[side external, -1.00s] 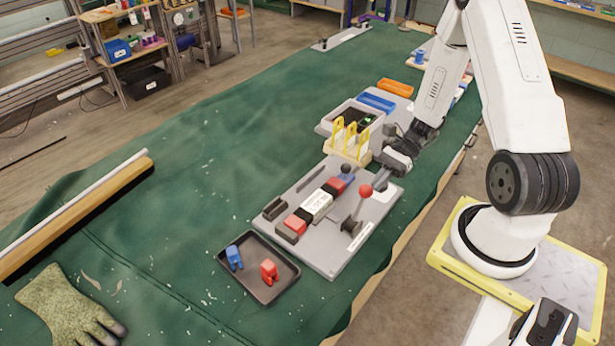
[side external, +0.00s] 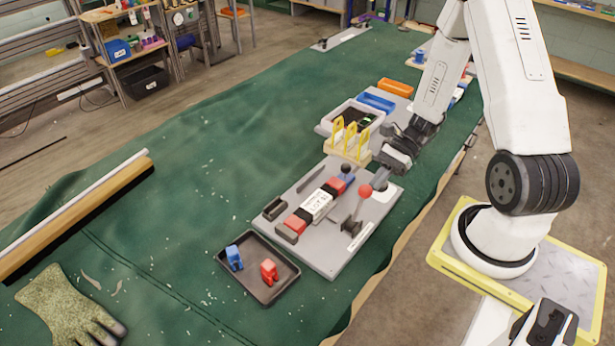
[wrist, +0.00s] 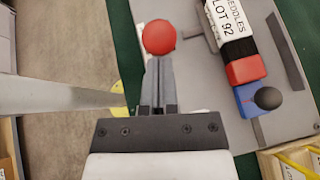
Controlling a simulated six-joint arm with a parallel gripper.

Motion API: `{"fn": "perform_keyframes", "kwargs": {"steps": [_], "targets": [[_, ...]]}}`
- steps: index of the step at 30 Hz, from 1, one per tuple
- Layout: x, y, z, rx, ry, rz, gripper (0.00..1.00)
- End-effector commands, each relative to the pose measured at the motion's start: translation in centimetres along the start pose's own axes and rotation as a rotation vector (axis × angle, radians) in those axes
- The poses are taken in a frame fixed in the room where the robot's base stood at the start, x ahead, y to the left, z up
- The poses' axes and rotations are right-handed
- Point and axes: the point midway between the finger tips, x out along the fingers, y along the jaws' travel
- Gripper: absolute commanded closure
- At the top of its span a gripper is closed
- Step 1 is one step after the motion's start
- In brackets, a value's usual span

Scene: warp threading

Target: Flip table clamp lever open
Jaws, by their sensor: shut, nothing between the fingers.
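The clamp lever has a red ball knob (side external: 365,191) on a dark stem that leans up from its base on the grey plate (side external: 330,262). In the wrist view the red knob (wrist: 158,37) is just beyond my fingertips. My gripper (side external: 378,182) is shut and empty, with its fingers (wrist: 158,80) together and pointing at the knob. It is close behind the knob in the side view; I cannot tell whether they touch. The lever's stem is hidden in the wrist view. A labelled needle block (side external: 317,205) with red ends lies on the plate beside the lever.
A black knob (wrist: 268,98) stands by the block's blue end. A yellow-pronged wooden holder (side external: 348,150) is behind the plate. A black tray (side external: 250,279) with a blue and a red piece sits in front. Green cloth (side external: 190,180) to the left is mostly clear.

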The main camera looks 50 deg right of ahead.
Motion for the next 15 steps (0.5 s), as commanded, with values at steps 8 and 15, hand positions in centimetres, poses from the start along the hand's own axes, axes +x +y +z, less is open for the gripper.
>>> {"fn": "perform_keyframes", "kwargs": {"steps": [8,15], "targets": [[0.3,0.2,0.8,-0.008,0.051,-0.005,1.00],[0.8,0.4,2.1,-0.027,0.168,-0.020,1.00]]}}
